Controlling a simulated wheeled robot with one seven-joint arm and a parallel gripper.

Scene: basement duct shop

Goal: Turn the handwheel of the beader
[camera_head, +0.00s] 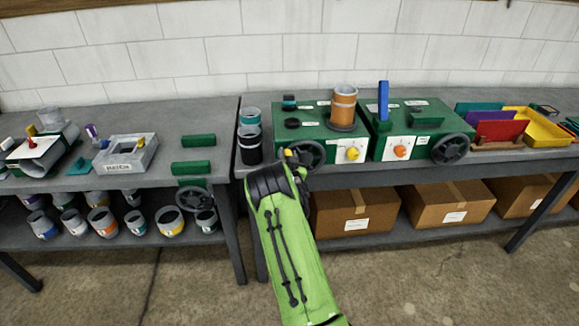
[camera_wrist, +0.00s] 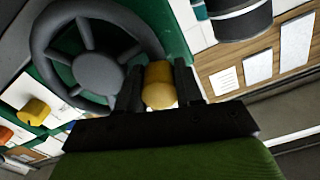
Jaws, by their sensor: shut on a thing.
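Two green machines stand side by side on the right bench, each with a dark grey handwheel. I cannot read which machine is the beader. In the wrist view the spoked handwheel (camera_wrist: 98,72) fills the upper left. My gripper (camera_wrist: 160,90) is shut on the yellow handle (camera_wrist: 158,84) at its rim, with one dark finger on each side.
The left machine has a yellow knob (camera_head: 353,154) and an orange cylinder (camera_head: 344,106) on top. The right one has an orange knob (camera_head: 401,152) and an upright blue bar (camera_head: 383,100). Dark and teal cans (camera_head: 249,144) stand close left. Cardboard boxes (camera_head: 353,207) sit below.

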